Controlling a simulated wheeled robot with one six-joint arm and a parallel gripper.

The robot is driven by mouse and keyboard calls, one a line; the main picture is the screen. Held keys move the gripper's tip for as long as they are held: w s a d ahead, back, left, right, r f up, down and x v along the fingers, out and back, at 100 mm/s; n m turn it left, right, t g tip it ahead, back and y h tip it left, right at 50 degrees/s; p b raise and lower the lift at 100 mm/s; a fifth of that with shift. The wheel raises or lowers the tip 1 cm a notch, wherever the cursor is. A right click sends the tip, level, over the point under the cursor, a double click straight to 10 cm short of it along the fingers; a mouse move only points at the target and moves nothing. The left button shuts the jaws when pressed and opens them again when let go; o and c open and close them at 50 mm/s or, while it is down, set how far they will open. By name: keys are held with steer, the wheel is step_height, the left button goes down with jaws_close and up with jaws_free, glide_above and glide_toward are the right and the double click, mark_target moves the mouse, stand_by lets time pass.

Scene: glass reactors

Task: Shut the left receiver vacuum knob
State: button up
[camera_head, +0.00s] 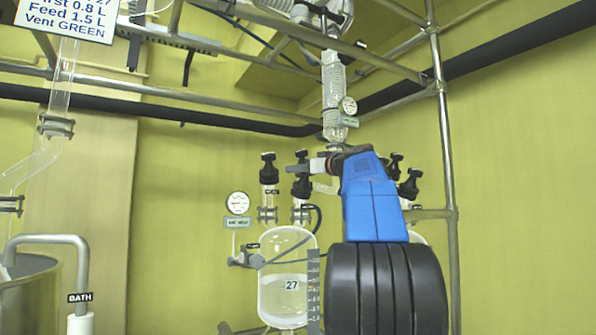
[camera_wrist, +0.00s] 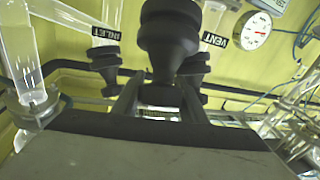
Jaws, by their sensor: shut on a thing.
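The left receiver (camera_head: 287,265) is a clear glass vessel marked 27, partly filled with liquid. Two black knobs stand on its top: a left knob (camera_head: 268,165) and a right knob (camera_head: 302,187). My gripper (camera_head: 305,168) reaches left to the right knob, with its fingers at the knob. In the wrist view, my gripper (camera_wrist: 160,95) has its two fingers either side of the lower part of a large black knob (camera_wrist: 168,35). It is shut on this knob. No vacuum label is readable; the blue gripper body hides part of the area behind.
Knobs by the INLET label (camera_wrist: 104,33) and VENT label (camera_wrist: 214,40) stand close beyond the fingers. A gauge (camera_head: 237,203) is left of the receiver. A glass condenser (camera_head: 335,90) and metal frame post (camera_head: 443,130) stand near my arm. More black knobs (camera_head: 410,185) are at right.

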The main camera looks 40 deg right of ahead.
steer(key=m+h, duration=0.2)
steer(key=d+m+g+h, duration=0.1)
steer(key=m+h, duration=0.1)
steer(key=h, duration=0.1)
steer(key=m+h, duration=0.2)
steer(key=m, duration=0.1)
steer(key=shift+s+d+g, duration=0.2)
steer(key=shift+d+g, duration=0.05)
steer(key=shift+g, duration=0.15)
steer(key=shift+s+d+f+m+g+h, duration=0.15)
steer(key=shift+d+m+g+h, duration=0.1)
steer(key=shift+m+g+h, duration=0.95)
steer(key=shift+s+d+m+g+h, duration=0.25)
steer(key=shift+m+g+h, duration=0.55)
steer(key=shift+m, duration=0.75)
steer(key=shift+s+d+f+m+g+h, duration=0.1)
steer(key=shift+d+m+g+h, duration=0.2)
steer(key=shift+m+g+h, duration=0.85)
steer(key=s+m+g, duration=0.1)
steer(key=m+g, duration=0.2)
steer(key=f+m+g, duration=0.1)
steer(key=m+g, duration=0.2)
steer(key=m, duration=0.1)
steer(key=s+m+g, duration=0.1)
steer(key=m+g, duration=0.2)
steer(key=g, duration=0.1)
steer(key=shift+s+d+f, duration=0.2)
steer(key=shift+s+d, duration=0.1)
steer(key=shift+d, duration=0.05)
